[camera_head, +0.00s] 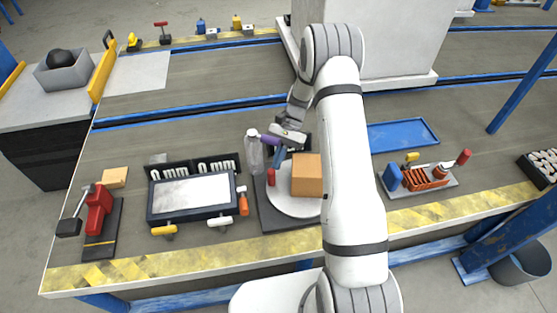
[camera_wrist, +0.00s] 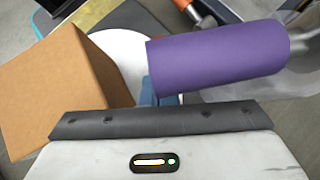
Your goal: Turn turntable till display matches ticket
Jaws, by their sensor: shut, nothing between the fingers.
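The turntable (camera_head: 290,207) is a white disc on a dark square base, partly hidden behind my arm. A brown box (camera_head: 307,175) stands on it; the box fills the left of the wrist view (camera_wrist: 60,90). A red cylinder (camera_head: 271,177) stands at the disc's left. My gripper (camera_head: 278,158) is shut and empty at the back of the disc, left of the box. A purple cylinder (camera_head: 270,140) is close beside it and crosses the wrist view (camera_wrist: 220,58); contact is unclear. Two black panels with white digits (camera_head: 168,171) (camera_head: 217,165) are too small to read. I cannot identify the ticket.
A clear bottle (camera_head: 254,154) stands left of my gripper. A screen unit (camera_head: 192,194) and an orange-handled screwdriver (camera_head: 243,203) lie left of the turntable. A red tool (camera_head: 98,208) is at far left. A loaded tray (camera_head: 420,181) and an empty blue tray (camera_head: 402,135) are right.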

